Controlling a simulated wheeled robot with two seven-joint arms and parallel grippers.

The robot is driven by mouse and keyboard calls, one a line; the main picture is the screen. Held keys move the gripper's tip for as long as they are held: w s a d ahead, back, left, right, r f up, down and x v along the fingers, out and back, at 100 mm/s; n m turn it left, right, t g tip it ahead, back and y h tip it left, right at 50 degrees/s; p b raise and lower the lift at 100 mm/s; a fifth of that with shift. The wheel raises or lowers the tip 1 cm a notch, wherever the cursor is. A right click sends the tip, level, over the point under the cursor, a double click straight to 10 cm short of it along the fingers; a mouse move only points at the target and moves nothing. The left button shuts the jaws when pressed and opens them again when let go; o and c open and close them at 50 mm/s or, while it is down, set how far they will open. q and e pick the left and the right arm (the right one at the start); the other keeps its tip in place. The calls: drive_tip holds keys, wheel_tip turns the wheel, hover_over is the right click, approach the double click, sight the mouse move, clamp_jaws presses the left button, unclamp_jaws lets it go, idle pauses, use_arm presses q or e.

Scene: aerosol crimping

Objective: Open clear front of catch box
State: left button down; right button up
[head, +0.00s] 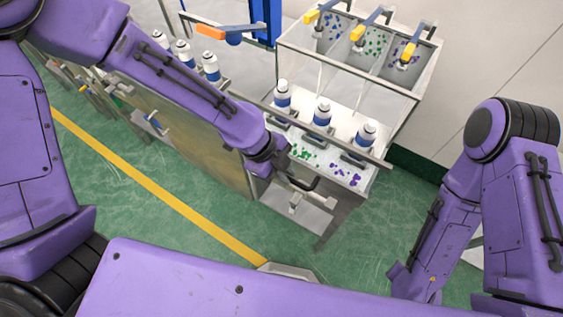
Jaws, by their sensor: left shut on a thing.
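My left arm reaches in from the upper left. Its gripper (288,178) is at the front lower edge of the metal stand and is shut on what looks like a dark bar or handle (308,184); the fingertips are small and partly hidden by the wrist. Just below it is a pale box-like part (297,212) with a small metal fitting on it, seemingly the catch box. I cannot tell its clear front from the rest, or how far it is open. My right arm hangs at the right; its gripper is not in view.
White-and-blue cans (322,114) stand on the stand's ledge, with green and purple bits on the white surface (340,172) in front. Bins with yellow-tipped levers (357,34) are above. More cans (210,66) stand at left. Green floor is free at front.

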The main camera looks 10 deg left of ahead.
use_arm(q)
drive_tip(key=shift+s, duration=0.2)
drive_tip(key=c, duration=1.1)
unclamp_jaws()
drive_tip(key=v, duration=1)
drive_tip(key=shift+a+r, duration=0.15)
drive_tip(key=shift+r, duration=0.1)
drive_tip(key=shift+s+f, duration=0.1)
